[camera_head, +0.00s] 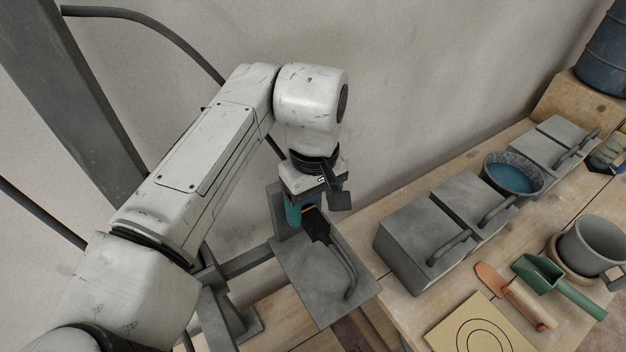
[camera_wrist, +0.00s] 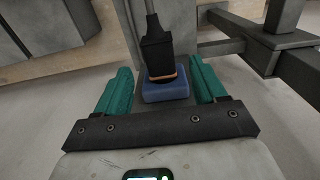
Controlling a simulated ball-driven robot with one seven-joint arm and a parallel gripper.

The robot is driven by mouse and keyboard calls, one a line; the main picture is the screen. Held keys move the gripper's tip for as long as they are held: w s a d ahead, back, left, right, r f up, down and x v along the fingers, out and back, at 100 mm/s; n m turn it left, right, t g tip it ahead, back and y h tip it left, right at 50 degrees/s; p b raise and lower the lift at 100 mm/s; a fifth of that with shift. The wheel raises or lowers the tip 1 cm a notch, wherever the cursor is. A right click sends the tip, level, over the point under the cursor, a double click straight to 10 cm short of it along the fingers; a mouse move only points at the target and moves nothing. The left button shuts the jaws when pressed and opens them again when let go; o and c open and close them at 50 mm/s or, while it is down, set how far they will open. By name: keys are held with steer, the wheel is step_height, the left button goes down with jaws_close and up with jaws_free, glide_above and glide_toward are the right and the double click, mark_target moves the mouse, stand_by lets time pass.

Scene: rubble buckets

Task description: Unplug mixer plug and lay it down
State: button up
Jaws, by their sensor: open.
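The black mixer plug (camera_wrist: 158,52) with an orange ring sits upright in a blue socket block (camera_wrist: 165,90) in the wrist view. My gripper (camera_wrist: 160,70) is open, with one teal finger on each side of the plug and visible gaps between. In the head view my gripper (camera_head: 305,212) points down over a grey metal stand, and the plug (camera_head: 318,226) shows only partly beside the fingers. Whether the plug is fully seated is hard to tell.
The grey plate (camera_head: 300,285) carries a dark curved cable. To the right, the wooden bench (camera_head: 392,300) holds grey blocks with handles (camera_head: 420,245), a blue-filled bucket (camera_head: 513,174), a trowel (camera_head: 515,297), a green scoop (camera_head: 556,285) and a grey mug (camera_head: 590,246).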

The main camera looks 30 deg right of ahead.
mark_target(330, 242)
steer(key=shift+f, duration=1.65)
steer(key=shift+c, duration=0.4)
jaws_close()
steer(key=shift+r, duration=0.1)
steer(key=shift+s+p, duration=0.25)
steer(key=shift+p, duration=0.05)
steer(key=shift+s+p, duration=0.35)
steer(key=shift+s, duration=0.25)
steer(key=shift+s+p, duration=0.35)
steer(key=shift+s, duration=0.4)
steer(key=shift+s+p, duration=0.4)
steer(key=shift+s, duration=0.55)
